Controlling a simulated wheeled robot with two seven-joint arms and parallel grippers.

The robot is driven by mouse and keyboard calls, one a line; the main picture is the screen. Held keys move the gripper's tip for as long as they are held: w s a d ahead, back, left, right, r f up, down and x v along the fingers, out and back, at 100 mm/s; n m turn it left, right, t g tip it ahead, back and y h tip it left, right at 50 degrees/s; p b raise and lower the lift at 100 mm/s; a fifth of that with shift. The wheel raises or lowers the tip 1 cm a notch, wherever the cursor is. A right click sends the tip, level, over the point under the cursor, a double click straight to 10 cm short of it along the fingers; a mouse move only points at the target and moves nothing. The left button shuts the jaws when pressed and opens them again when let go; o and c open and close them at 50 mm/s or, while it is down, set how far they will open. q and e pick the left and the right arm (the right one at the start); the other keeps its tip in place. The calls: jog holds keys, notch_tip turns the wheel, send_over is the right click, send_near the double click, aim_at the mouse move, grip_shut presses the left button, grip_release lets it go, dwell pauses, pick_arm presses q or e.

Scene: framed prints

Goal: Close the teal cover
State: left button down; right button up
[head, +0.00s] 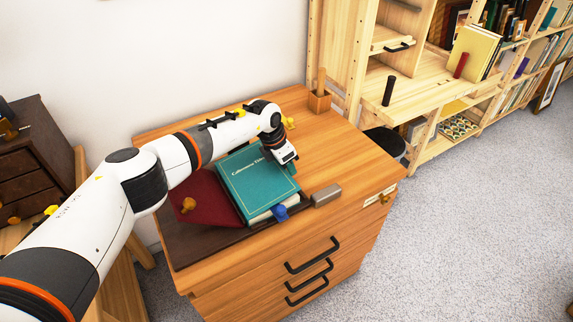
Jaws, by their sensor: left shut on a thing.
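The teal cover (254,183), with pale lettering, belongs to a book on the wooden cabinet. It lies over the book's pages (284,206), whose pale edges show at the front right; whether it lies fully flat I cannot tell. My left gripper (292,168) is at the cover's far right edge and is shut on it; the fingertips are partly hidden. A dark red panel (207,196) lies to the left of the teal cover, with a brown knob on or near it. My right gripper is not in view.
A dark brown mat (196,246) lies under the book. A grey block (326,195) and a blue knob (280,212) are near the front edge. A wooden holder (320,102) stands at the back. The cabinet top (345,150) to the right is clear.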

aim_at(272, 165)
pick_arm(q)
jog(key=shift+a+f, duration=0.2)
jog(key=shift+f, duration=0.1)
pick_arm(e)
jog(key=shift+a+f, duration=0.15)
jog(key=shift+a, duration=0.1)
pick_arm(q)
jog(key=c, duration=1.3)
grip_release()
jog(key=o, duration=0.4)
jog(key=shift+a, duration=0.15)
jog(key=shift+r, duration=0.1)
jog(key=shift+r, duration=0.1)
jog(key=shift+r, duration=0.4)
jog(key=v, duration=1.1)
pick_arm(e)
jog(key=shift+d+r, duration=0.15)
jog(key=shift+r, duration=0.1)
